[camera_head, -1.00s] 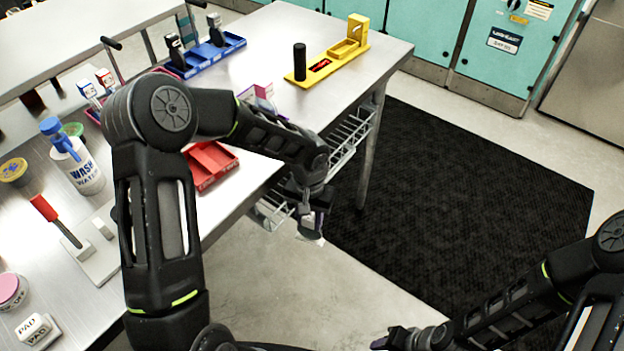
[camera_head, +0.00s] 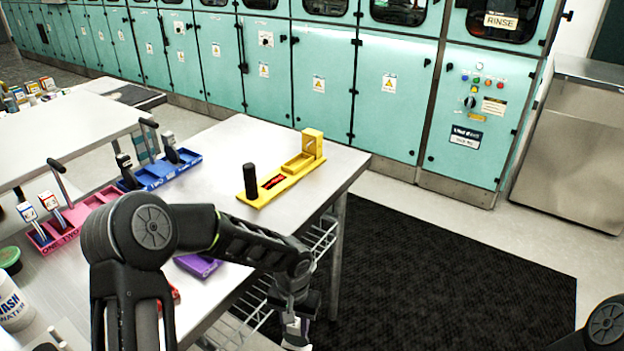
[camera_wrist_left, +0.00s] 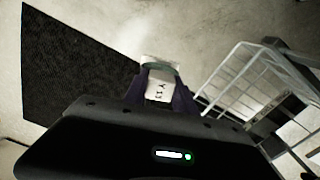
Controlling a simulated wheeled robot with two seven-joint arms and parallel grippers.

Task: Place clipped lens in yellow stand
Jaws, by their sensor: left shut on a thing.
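My left gripper (camera_head: 297,326) hangs low beside the right edge of the metal table, out over the floor. In the left wrist view its dark fingers (camera_wrist_left: 160,92) are shut on a small white clip with dark marks, the clipped lens (camera_wrist_left: 158,90). A pale, greenish rounded part shows at its far end. The yellow stand (camera_head: 272,192) lies on the table near its far right corner, beyond and above the gripper. It has a black upright cylinder at its left end, a red-and-black label, a shallow tray and a tall block. My right gripper is out of view.
A blue tray (camera_head: 160,171) and a pink tray (camera_head: 68,222) with holders stand left on the table. A purple tray (camera_head: 198,264) lies near the front edge. Wire baskets (camera_head: 322,236) hang under the table. Bare tabletop surrounds the stand.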

